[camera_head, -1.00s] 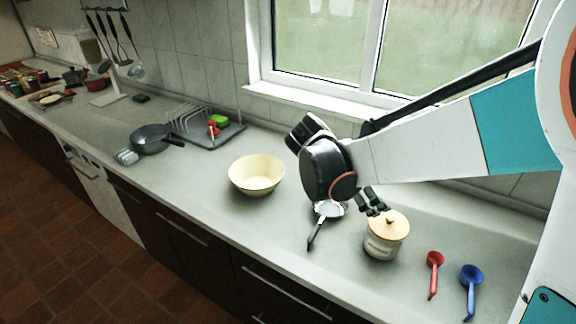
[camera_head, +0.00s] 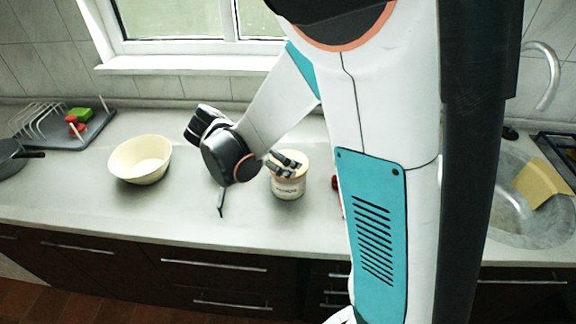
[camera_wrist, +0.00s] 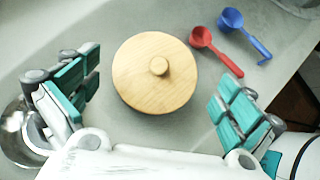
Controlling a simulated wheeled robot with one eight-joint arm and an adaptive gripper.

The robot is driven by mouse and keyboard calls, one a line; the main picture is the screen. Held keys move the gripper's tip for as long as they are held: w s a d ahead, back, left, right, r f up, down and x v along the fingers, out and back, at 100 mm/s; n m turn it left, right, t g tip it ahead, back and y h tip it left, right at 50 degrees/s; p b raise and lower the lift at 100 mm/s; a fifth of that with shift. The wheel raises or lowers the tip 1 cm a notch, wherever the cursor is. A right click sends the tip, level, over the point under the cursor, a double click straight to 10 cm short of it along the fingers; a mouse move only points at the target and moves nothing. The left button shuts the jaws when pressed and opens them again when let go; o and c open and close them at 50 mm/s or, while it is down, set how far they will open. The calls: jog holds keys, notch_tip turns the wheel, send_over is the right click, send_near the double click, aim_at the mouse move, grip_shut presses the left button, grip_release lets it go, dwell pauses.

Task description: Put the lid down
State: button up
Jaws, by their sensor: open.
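The cream pot (camera_head: 289,189) stands upright on the counter, with dark lettering on its side. Its round wooden lid (camera_wrist: 140,85) with a small knob (camera_wrist: 158,66) lies flat on top, seen from above in the wrist view. In the head view the lid is largely covered by my fingers. My gripper (camera_head: 285,164) is open and empty over the pot. In the wrist view its teal-padded fingers are spread on either side of the lid, with a gap to its edge. The lid hides the pot in that view.
A red scoop (camera_wrist: 215,50) and a blue scoop (camera_wrist: 240,30) lie right of the pot. A small pan's dark handle (camera_head: 221,205) shows to its left, then a cream bowl (camera_head: 141,160). A sink (camera_head: 515,205) is far right. The counter front is clear.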

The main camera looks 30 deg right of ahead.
jog(key=b+x, duration=0.1)
jog(key=x, duration=0.3)
jog(key=shift+w+d+f, duration=0.1)
jog(key=shift+d+f, duration=0.05)
jog(key=c, duration=0.7)
jog(key=shift+c, duration=0.5)
